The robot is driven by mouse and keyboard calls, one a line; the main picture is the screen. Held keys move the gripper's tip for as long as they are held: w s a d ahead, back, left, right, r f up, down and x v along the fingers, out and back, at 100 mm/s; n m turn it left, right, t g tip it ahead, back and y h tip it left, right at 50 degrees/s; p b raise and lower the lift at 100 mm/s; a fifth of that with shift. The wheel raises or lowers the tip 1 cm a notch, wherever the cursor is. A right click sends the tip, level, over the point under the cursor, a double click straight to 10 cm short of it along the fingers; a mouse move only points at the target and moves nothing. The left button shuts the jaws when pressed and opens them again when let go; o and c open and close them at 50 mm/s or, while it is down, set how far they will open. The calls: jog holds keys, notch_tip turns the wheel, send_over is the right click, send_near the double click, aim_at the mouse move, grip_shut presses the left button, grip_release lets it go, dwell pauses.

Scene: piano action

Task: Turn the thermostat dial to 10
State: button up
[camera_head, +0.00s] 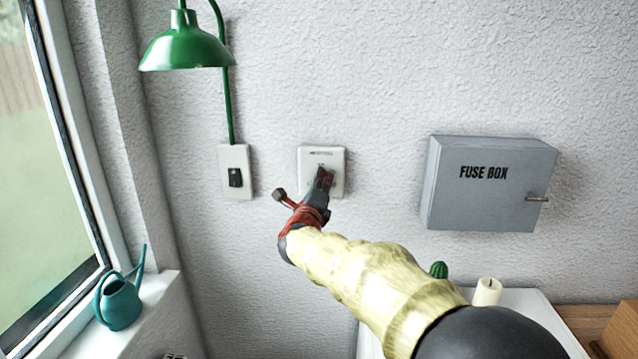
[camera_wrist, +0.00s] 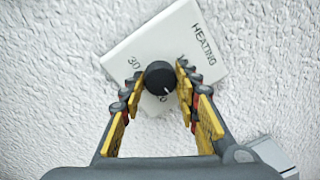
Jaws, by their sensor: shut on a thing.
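The thermostat is a white square plate (camera_head: 308,160) on the wall, marked HEATING in the wrist view (camera_wrist: 150,42). Its round black dial (camera_wrist: 160,76) has a white pointer line that points toward the lower right in the wrist view. A 30 shows at the dial's left. Another number below the dial is partly hidden. My gripper (camera_wrist: 160,84) has its two yellow and black fingers on either side of the dial and is shut on it. In the head view my gripper (camera_head: 324,176) covers the dial and the plate's lower right part.
A light switch (camera_head: 236,178) is on the wall left of the thermostat, below a green lamp (camera_head: 186,45). A grey fuse box (camera_head: 485,200) is at the right. A teal watering can (camera_head: 119,300) stands on the windowsill. A candle (camera_head: 487,292) and a cactus (camera_head: 438,270) are below.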

jog(key=shift+d+f+n+y+p, duration=0.3)
jog(key=shift+n+p, duration=1.4)
jog(key=shift+n, duration=2.9)
jog(key=shift+a+r+n+y+p, duration=0.15)
jog(key=shift+n+y+p, duration=0.35)
jog(key=shift+n+p, duration=2.65)
jog(key=n+b, duration=0.2)
jog(key=n, duration=0.1)
jog(key=shift+f+b, duration=0.15)
jog(key=shift+b, duration=0.25)
jog(key=o, duration=1.1)
jog(key=shift+c, duration=0.2)
jog(key=shift+o, duration=0.5)
jog(key=shift+s, duration=0.1)
jog(key=s, duration=1.1)
jog(key=shift+s+f, duration=0.3)
jog(key=shift+s, duration=0.1)
